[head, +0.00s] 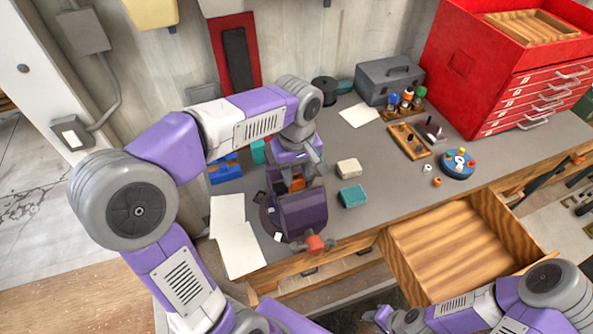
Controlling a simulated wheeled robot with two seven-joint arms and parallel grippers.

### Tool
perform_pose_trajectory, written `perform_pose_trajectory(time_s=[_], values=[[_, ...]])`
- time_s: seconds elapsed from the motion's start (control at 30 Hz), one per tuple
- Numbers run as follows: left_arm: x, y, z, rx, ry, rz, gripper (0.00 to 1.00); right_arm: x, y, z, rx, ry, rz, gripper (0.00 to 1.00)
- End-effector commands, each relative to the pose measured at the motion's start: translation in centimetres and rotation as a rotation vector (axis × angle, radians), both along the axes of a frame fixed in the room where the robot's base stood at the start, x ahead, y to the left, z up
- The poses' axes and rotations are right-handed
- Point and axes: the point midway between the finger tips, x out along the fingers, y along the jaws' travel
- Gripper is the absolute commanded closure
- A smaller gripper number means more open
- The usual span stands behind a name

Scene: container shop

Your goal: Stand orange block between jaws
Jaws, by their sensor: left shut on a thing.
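The dark purple vise (304,214) stands near the front edge of the grey bench, with an orange-red knob on its front. My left gripper (295,176) points down over the back of the vise, shut on the orange block (297,184). Only a small part of the block shows between the gripper and the vise. I cannot tell whether it touches the jaws or the vise floor. My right gripper (384,318) is low at the bottom edge, away from the bench top; its fingers are too unclear to read.
A cream block (348,168) and a teal block (353,196) lie right of the vise. White sheets (240,250) lie to its left. An open wooden drawer (455,245) juts out in front. A grey toolbox (389,82) and red cabinet (478,75) stand behind.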

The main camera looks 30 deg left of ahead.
Motion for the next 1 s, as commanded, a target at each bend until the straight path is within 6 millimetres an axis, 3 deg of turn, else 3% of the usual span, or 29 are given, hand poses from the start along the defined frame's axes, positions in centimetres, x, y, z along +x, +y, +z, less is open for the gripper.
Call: perform_pose_trajectory(time_s=[0.67, 0.7, 0.87, 1.0], values=[[0.02, -0.01, -0.73, -0.001, -0.002, 0.000, 1.00, 0.01, 0.00, -0.58, 0.000, 0.000, 0.000, 0.62], [0.02, -0.01, -0.73, -0.001, -0.002, 0.000, 0.61, 0.01, 0.00, -0.58, 0.000, 0.000, 0.000, 0.62], [0.01, 0.00, -0.75, 0.000, -0.001, 0.000, 0.37, 0.00, 0.00, -0.58, 0.000, 0.000, 0.000, 0.62], [0.01, 0.01, -0.77, 0.000, 0.000, 0.000, 0.34, 0.01, 0.00, -0.59, 0.000, 0.000, 0.000, 0.62]])
